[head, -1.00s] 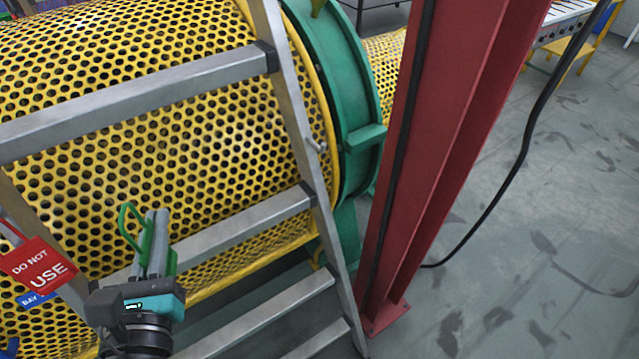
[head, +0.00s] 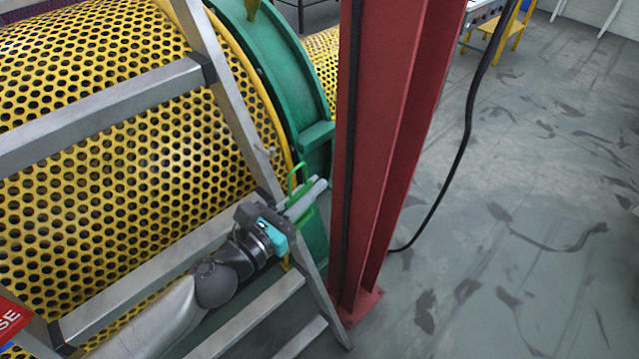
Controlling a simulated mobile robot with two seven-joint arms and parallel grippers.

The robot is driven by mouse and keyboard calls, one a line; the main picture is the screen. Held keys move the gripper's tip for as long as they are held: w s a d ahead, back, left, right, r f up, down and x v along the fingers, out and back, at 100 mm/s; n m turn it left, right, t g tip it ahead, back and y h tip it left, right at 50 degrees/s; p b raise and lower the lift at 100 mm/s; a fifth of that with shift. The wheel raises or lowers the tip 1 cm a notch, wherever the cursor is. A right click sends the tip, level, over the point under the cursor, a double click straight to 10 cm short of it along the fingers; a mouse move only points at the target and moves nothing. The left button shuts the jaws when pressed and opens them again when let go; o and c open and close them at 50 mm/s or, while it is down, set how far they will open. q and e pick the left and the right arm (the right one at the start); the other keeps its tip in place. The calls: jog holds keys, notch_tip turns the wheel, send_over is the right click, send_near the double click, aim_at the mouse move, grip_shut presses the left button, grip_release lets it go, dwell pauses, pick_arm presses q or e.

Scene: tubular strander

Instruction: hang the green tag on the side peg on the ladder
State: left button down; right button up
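The aluminium ladder (head: 228,97) leans in front of the yellow perforated drum. Its side peg (head: 269,151) is a small grey stub on the outside of the right rail. My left gripper (head: 312,190) is at the right rail, below and to the right of the peg, fingers pointing right and up. It is shut on the green tag (head: 291,181), whose loop stands up above the fingers. Part of the tag is hidden by the fingers. The loop is apart from the peg. My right gripper is not in view.
A red column (head: 385,150) with a black cable stands just right of the gripper. A green ring frame (head: 285,75) is behind it. A red sign (head: 12,318) hangs at the lower left.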

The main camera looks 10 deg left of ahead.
pick_arm(q)
jog(key=shift+w+d+f+m+g+h, duration=0.2)
jog(key=shift+w+f+m+g+h, duration=0.4)
jog(key=shift+w+f+m+h, duration=0.35)
jog(key=shift+a+r, duration=0.1)
jog(key=shift+r, duration=0.05)
jog(key=w+a+b, duration=0.2)
jog(key=w+a, duration=0.1)
jog(key=shift+a+f, duration=0.2)
jog(key=shift+a, duration=0.1)
dwell(1.1)
jog(key=shift+a, duration=0.1)
dwell(0.6)
jog(key=shift+w+a+f+b, duration=0.15)
jog(key=shift+w+a+b, duration=0.25)
jog(key=shift+w+a, duration=0.4)
jog(key=shift+w+a+f+b, duration=0.1)
jog(key=shift+w+a+b, duration=0.4)
jog(key=shift+a, duration=0.5)
jog(key=shift+w, duration=0.15)
